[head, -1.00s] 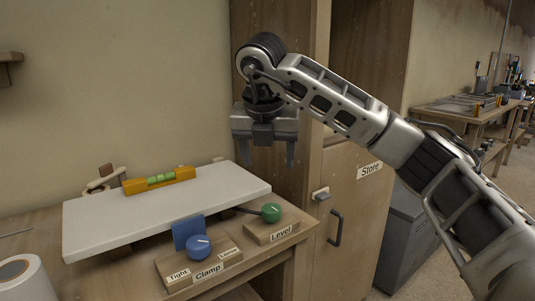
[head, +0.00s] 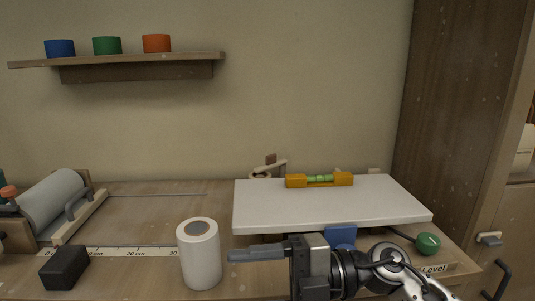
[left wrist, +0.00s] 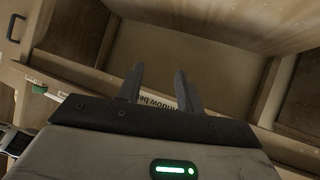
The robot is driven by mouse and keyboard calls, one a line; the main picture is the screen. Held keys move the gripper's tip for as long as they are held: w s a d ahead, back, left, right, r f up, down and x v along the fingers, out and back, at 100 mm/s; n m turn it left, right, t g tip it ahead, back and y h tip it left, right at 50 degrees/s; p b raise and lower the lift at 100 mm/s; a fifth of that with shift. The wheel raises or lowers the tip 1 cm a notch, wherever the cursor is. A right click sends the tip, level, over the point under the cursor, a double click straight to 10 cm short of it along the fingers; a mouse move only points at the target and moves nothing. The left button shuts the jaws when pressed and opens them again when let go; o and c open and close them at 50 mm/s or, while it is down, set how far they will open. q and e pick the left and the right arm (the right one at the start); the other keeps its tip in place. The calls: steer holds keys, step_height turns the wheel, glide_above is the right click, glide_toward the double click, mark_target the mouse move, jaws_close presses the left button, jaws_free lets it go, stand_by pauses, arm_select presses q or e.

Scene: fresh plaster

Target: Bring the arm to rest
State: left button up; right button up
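My right arm enters the head view from the lower right. Its gripper (head: 258,254) points left, low in front of the white board and just right of the white roll. It is seen side-on with its fingers overlapping, so I cannot tell how far they are apart; nothing shows in it. My left gripper does not show in the head view. In the left wrist view my left gripper (left wrist: 158,84) has its two fingers apart with nothing between them. Behind them is wooden furniture with a partly hidden label, upside down (left wrist: 160,101).
The white board (head: 330,205) carries an orange level (head: 320,180). The white roll (head: 200,255), a black block (head: 65,267) and a grey roller (head: 55,200) stand left on the bench. A green knob (head: 428,243) is at right. A shelf (head: 130,60) holds three cups.

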steer(key=w+d+f+m+t+h+p, duration=0.1)
steer(key=d+f+m+t+h, duration=0.35)
steer(key=m+t, duration=0.7)
steer(key=w+d+f+m+t+h+p, duration=0.15)
steer(key=d+f+m+t+h, duration=0.5)
steer(key=m, duration=0.85)
arm_select(q)
steer(key=shift+a+r, duration=0.15)
steer(key=shift+r, duration=0.25)
arm_select(e)
steer(key=s+d+f+m+g+h, duration=0.1)
steer(key=s+d+f+m+g, duration=0.1)
steer(key=s+f, duration=0.4)
steer(key=s+d+f+m+g+h, duration=0.2)
steer(key=s+f, duration=0.3)
steer(key=f, duration=0.3)
steer(key=shift+s+d+f+m+g, duration=0.15)
steer(key=shift+s+d+m+g, duration=0.25)
steer(key=shift+m+g, duration=0.4)
steer(key=shift+d, duration=0.1)
